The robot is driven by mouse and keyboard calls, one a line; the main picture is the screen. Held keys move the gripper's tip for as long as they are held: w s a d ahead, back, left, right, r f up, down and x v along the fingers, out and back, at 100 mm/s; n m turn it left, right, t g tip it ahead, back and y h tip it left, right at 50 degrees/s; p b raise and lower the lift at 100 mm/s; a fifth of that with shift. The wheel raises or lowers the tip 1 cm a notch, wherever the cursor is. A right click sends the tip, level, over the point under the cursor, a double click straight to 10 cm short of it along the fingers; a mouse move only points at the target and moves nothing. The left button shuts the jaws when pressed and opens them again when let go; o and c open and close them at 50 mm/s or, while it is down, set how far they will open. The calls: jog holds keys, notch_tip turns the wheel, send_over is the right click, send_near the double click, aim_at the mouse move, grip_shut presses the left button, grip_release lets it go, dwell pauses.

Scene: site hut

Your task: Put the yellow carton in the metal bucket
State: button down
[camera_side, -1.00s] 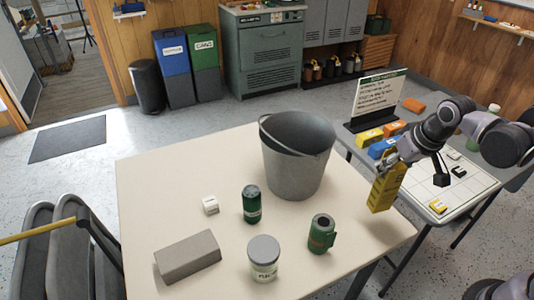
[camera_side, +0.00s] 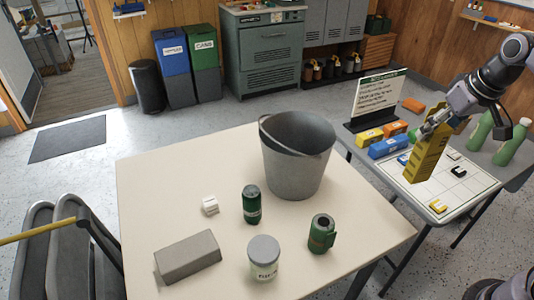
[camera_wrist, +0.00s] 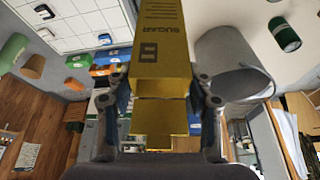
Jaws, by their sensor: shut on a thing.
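The yellow carton (camera_side: 428,157) is held upright, slightly tilted, in the air above the side table, to the right of the bucket. In the wrist view the carton (camera_wrist: 160,40) fills the middle and shows the word SUGAR. My gripper (camera_side: 432,126) is shut on its upper part; in the wrist view my gripper's fingers (camera_wrist: 160,98) stand on both sides of it. The grey metal bucket (camera_side: 294,165) stands upright on the cream table, its handle resting at the rim. The bucket (camera_wrist: 228,65) also shows right of the carton in the wrist view. Its inside bottom is hidden.
On the cream table (camera_side: 150,215) stand a green can (camera_side: 251,205), a green container (camera_side: 321,234), a lidded jar (camera_side: 263,258), a grey block (camera_side: 188,257) and a small white piece (camera_side: 210,205). The side table holds a sign (camera_side: 379,97), coloured boxes and green bottles (camera_side: 510,143).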

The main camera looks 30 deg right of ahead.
jog(key=r, duration=0.2)
jog(key=w+r, duration=0.1)
jog(key=r, duration=0.1)
jog(key=shift+a, duration=0.1)
jog(key=w+a+r, duration=0.1)
jog(key=w+a, duration=0.2)
jog(key=w, duration=0.4)
jog(key=w+a+r+n, duration=0.1)
jog(key=w+a, duration=0.1)
jog(key=w, duration=0.5)
jog(key=w+a+r, duration=0.1)
jog(key=w+a, duration=0.2)
jog(key=w, duration=0.4)
jog(key=w+a+f+n, duration=0.1)
jog(key=w+a+f, duration=0.3)
jog(key=w+a, duration=0.6)
jog(key=shift+y, duration=0.4)
jog(key=shift+f, duration=10.5)
jog(key=c, duration=0.5)
grip_release()
